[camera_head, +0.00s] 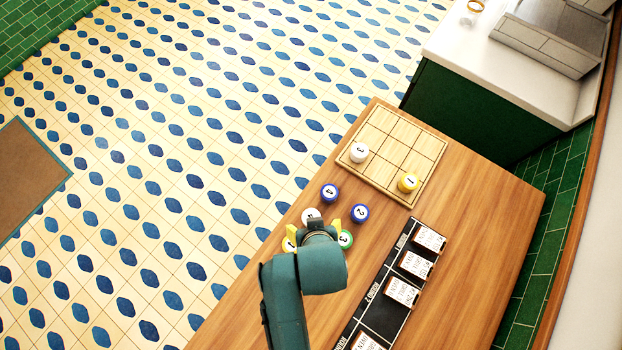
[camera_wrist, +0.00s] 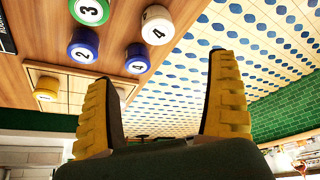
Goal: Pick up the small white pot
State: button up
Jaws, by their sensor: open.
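Two small white pots show. One, marked 4, is partly hidden behind my wrist in the head view (camera_head: 310,214); it shows in the wrist view (camera_wrist: 157,24) at the top, beyond the fingers. The other, marked 3, stands on the wooden grid board in the head view (camera_head: 359,152). My gripper (camera_head: 313,228) is above the near cluster of pots. In the wrist view my gripper (camera_wrist: 162,75) has its yellow fingers wide apart with nothing gripped between them.
Blue pots (camera_head: 329,192) (camera_head: 360,213) and a green pot (camera_head: 345,239) stand close around the near white pot. A yellow pot (camera_head: 408,183) sits on the grid board (camera_head: 402,147).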

aim_at(311, 211)
jog(key=shift+g, duration=0.3)
jog(key=x, duration=0.3)
jog(key=b+x, duration=0.1)
jog(key=x, duration=0.3)
jog(key=s+x, duration=0.1)
jog(key=x, duration=0.3)
jog(key=shift+f+b, duration=0.3)
jog(key=shift+b, duration=0.1)
jog(key=x, duration=0.5)
jog(key=shift+w+d+f, duration=0.1)
jog(key=shift+w+f, duration=0.1)
jog(key=shift+w, duration=0.1)
jog(key=shift+r, duration=0.1)
jog(key=c, duration=1.3)
jog(key=shift+r, duration=0.1)
jog(key=shift+c, duration=0.2)
notch_tip(311, 211, up, 10)
jog(key=shift+f, duration=0.1)
